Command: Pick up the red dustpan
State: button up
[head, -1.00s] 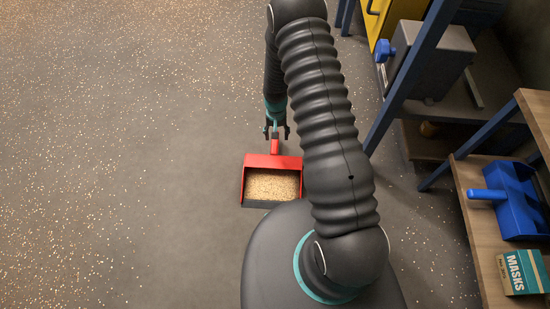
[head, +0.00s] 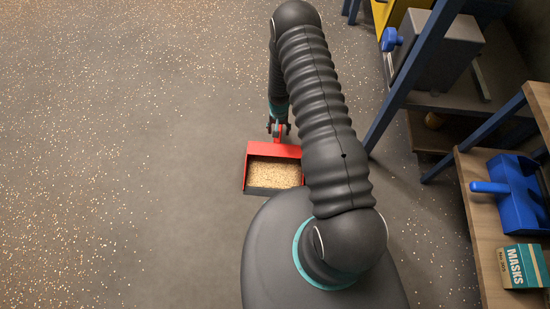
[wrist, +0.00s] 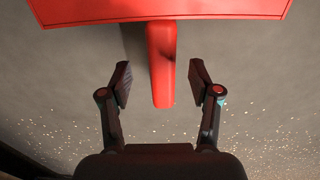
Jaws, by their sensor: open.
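The red dustpan (head: 273,150) stands on the grey floor in the head view, with a layer of tan grains (head: 273,174) in its pan. Its handle points away from my base, toward my gripper (head: 278,128). In the wrist view the dustpan's red handle (wrist: 162,65) reaches between the two open fingers of my gripper (wrist: 160,82). There is a gap on each side of the handle, and neither finger appears to touch it. The dustpan's back wall (wrist: 160,10) spans the top of that view.
A blue dustpan (head: 518,194) and a masks box (head: 522,266) sit on a wooden shelf (head: 478,228) at the right. A blue rack post (head: 410,75) stands right of my arm. Scattered grains cover the floor at the left; bare floor (head: 185,190) lies beside the red dustpan.

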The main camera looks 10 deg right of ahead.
jog(key=shift+w+a+f, duration=0.1)
jog(key=shift+w+f, duration=0.05)
jog(key=shift+f, duration=2.05)
grip_shut()
